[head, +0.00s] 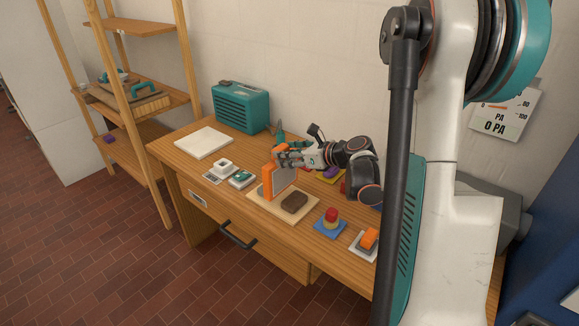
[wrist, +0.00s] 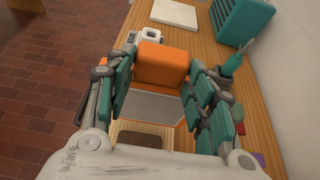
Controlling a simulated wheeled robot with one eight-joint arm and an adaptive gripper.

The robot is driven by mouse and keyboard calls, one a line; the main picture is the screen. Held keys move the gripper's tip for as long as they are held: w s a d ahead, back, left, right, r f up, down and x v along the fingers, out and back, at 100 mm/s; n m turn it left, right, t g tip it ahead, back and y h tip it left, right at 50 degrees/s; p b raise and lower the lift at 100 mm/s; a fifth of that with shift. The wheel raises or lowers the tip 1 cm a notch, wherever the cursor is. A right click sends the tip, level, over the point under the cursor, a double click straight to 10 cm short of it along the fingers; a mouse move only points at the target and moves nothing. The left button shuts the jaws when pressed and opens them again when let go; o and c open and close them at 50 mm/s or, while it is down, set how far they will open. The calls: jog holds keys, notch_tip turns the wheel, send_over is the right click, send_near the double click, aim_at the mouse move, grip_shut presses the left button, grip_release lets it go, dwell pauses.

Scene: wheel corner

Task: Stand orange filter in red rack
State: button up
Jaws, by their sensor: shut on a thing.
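The orange filter (head: 268,178), an orange frame with a grey panel, stands roughly upright at the light wooden board (head: 313,216). Whether it touches the board is unclear. My gripper (head: 284,156) is shut on its upper part. In the wrist view the orange filter (wrist: 161,65) sits between the teal finger pads of my gripper (wrist: 153,76). A small red patch (head: 343,187) shows behind my arm; it may be the red rack, but most of it is hidden.
A dark brown block (head: 294,202) lies on the board. A blue base with a red-topped piece (head: 331,217) and an orange switch-like piece (head: 369,238) stand to the right. A white plate (head: 204,142) and teal radio (head: 241,107) are at the back left.

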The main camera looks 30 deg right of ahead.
aim_at(281, 169)
jog(key=shift+f+b, duration=0.6)
jog(key=shift+f, duration=1.35)
jog(key=o, duration=1.5)
